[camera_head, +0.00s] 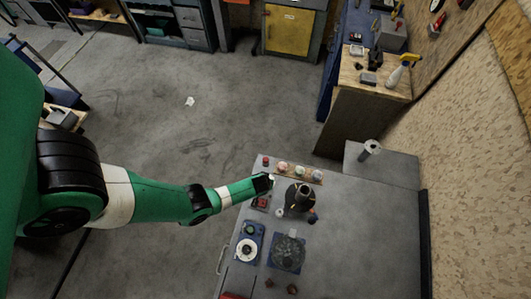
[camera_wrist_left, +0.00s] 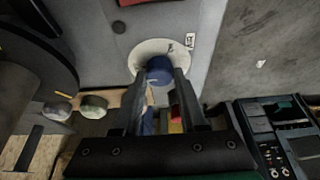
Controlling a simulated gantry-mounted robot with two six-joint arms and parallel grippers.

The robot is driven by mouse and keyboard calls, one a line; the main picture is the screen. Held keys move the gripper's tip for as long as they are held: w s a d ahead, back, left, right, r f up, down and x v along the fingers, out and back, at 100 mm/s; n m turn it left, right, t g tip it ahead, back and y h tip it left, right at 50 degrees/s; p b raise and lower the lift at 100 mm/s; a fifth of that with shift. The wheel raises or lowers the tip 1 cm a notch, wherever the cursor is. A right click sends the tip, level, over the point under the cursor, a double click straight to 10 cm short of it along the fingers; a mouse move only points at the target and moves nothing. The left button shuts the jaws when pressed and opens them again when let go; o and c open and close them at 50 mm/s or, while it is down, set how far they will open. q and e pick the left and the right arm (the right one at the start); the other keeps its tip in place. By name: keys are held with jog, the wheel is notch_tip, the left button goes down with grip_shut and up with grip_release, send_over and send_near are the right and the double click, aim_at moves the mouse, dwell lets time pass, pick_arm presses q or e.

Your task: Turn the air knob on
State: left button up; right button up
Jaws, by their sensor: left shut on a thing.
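The air knob looks to be the blue round knob (camera_wrist_left: 159,68) on a white round plate (camera_wrist_left: 148,47) in the left wrist view; no label is readable. My left gripper (camera_wrist_left: 158,76) has its two dark fingers on either side of this knob and is shut on it. In the head view my green left arm comes in from the left, and the left gripper (camera_head: 269,181) is at the left edge of the grey workbench (camera_head: 375,230). The knob is hidden there, and its turn angle cannot be told. My right gripper is not in view.
Several round buttons (camera_head: 283,168) sit on a wooden strip along the bench's back edge. A dark upright device (camera_head: 299,198) stands just right of the gripper. Blue-based units (camera_head: 287,252) stand nearer. A yellow-doored cabinet (camera_head: 290,32) is far back. The floor to the left is mostly clear.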

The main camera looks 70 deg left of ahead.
pick_arm(q)
grip_shut()
